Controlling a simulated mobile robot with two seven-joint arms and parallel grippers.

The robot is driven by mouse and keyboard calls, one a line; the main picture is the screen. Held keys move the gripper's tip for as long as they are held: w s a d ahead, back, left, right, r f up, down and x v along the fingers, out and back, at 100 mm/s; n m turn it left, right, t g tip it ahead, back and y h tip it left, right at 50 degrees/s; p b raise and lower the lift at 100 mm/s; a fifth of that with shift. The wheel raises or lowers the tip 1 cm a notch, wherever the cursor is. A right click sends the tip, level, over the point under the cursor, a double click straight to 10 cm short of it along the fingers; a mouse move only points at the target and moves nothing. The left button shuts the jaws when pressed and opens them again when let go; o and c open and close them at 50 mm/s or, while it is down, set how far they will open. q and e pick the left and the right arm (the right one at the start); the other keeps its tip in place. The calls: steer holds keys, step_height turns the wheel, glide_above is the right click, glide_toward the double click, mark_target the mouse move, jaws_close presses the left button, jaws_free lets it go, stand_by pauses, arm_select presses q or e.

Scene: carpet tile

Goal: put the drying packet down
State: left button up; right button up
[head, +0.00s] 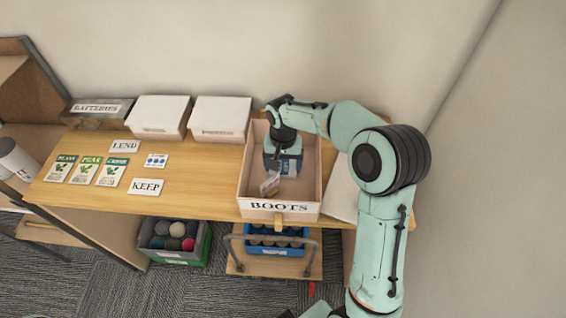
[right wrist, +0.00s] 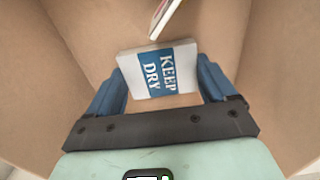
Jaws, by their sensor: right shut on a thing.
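The drying packet (right wrist: 160,68), white with a blue band reading KEEP DRY, sits between the blue fingers of my right gripper (right wrist: 160,88) in the right wrist view. The gripper is shut on it. In the head view my right gripper (head: 283,160) reaches down inside the open cardboard box labelled BOOTS (head: 279,207). The brown box walls surround the packet in the wrist view. Whether the packet touches the box floor I cannot tell. My left gripper is not in view.
A small pale item with red (head: 270,184) is in the same box. Lidded white boxes (head: 221,115) stand to the left along the wall. Seed packets (head: 87,169) and the LEND (head: 125,146) and KEEP (head: 146,187) cards lie on the wooden table (head: 200,180), with bare room between.

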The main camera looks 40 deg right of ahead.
mark_target(283, 167)
steer(key=o, duration=0.9)
steer(key=shift+f, duration=0.1)
steer(key=shift+c, duration=0.2)
steer(key=shift+r, duration=0.45)
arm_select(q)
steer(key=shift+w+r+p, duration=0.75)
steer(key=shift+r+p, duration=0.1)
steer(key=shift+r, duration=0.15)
arm_select(e)
step_height(283, 167, up, 12)
steer(key=shift+f, duration=0.25)
